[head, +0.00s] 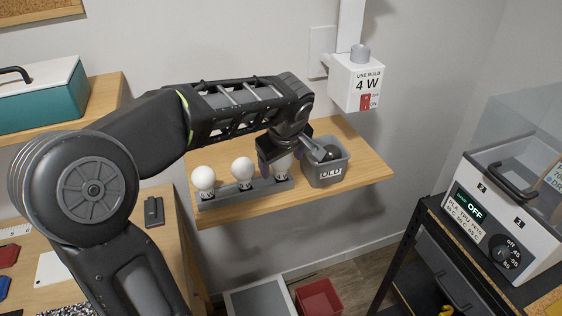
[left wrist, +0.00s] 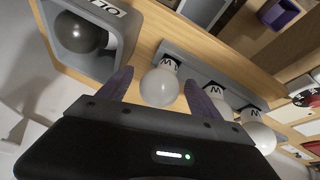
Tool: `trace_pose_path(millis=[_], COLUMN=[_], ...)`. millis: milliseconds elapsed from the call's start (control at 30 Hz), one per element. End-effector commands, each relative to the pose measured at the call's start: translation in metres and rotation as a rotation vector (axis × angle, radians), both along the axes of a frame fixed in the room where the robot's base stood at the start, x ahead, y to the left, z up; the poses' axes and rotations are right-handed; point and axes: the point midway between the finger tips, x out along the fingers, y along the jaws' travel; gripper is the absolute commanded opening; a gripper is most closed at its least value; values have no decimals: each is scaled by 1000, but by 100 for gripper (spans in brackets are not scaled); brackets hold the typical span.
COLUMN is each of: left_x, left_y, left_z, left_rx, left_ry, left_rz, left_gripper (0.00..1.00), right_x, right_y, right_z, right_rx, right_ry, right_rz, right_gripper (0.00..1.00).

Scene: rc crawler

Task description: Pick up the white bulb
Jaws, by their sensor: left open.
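Three white bulbs stand upright in a grey rack (head: 245,192) on a wooden shelf: the left bulb (head: 203,178), the middle bulb (head: 243,168) and the right bulb (head: 282,167). Each base has a label ending in W; the number is too small to read. My left gripper (head: 275,160) is at the right bulb and partly covers it. In the left wrist view, its purple fingers (left wrist: 158,80) are open, one on each side of a white bulb (left wrist: 159,87). I cannot tell whether they touch it. My right gripper is out of view.
A grey bin marked OLD (head: 326,177) stands right of the rack with a dark bulb (head: 331,153) inside. A wall box (head: 358,84) reading "USE BULB 4 W" has an empty-looking socket on top. Free shelf lies right of the bin (head: 368,168).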

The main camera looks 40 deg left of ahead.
Motion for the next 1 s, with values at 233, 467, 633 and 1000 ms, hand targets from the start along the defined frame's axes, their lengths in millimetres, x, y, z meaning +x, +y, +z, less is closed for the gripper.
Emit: trace_pose_path(millis=[233,467,633,1000], left_x=[0,0,0,0], left_y=[0,0,0,0], left_z=[0,0,0,0], left_rx=[0,0,0,0], left_ry=[0,0,0,0], left_rz=[0,0,0,0], left_gripper=[74,74,64,33], right_x=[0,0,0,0], right_y=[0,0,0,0], right_z=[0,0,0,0], right_rx=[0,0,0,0], right_ry=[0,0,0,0], right_rz=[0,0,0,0], right_gripper=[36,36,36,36])
